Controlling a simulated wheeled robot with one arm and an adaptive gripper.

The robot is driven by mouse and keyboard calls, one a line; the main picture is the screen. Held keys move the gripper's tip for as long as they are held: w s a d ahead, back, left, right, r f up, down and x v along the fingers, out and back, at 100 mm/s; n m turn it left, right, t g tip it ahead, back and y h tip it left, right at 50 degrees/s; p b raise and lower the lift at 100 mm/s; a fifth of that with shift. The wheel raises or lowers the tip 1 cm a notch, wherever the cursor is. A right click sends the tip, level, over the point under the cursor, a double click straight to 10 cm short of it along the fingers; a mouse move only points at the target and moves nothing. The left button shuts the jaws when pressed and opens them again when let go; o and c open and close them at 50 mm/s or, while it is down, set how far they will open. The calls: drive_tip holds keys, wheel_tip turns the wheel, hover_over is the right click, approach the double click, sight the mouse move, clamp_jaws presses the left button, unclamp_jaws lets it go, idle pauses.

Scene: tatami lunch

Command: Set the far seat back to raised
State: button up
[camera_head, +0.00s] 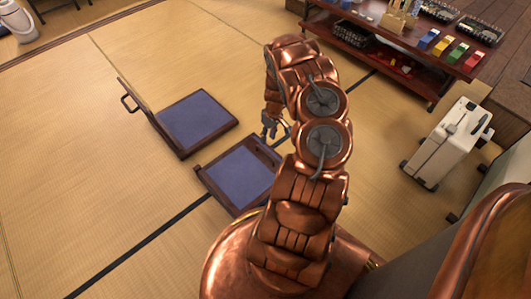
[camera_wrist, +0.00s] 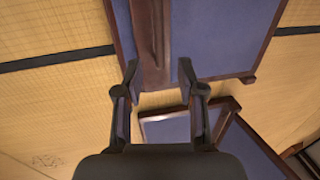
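Two low floor seats with blue pads and brown frames are on the mat. The farther seat (camera_head: 197,121) has its brown back (camera_head: 150,115) along its left side, seen almost edge-on and apparently raised, with a loop handle at its far end. The nearer seat (camera_head: 240,175) looks flat; its back appears folded down, though part is behind my arm. My gripper (camera_head: 275,128) is near its far edge. In the wrist view, my gripper (camera_wrist: 158,78) is open around the line of a brown bar (camera_wrist: 152,35) on the blue panel; I cannot tell if it touches.
A low shelf table (camera_head: 400,45) with coloured boxes stands at the back right. A white suitcase (camera_head: 445,143) stands at right. A white bucket (camera_head: 18,20) is at the far left. The tatami (camera_head: 80,180) left of the seats is clear.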

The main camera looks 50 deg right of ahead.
drive_tip(key=b, duration=0.3)
hover_over(265, 149)
drive_tip(key=s+a, duration=0.3)
wheel_tip(265, 149, down, 8)
drive_tip(key=shift+c, duration=0.3)
clamp_jaws()
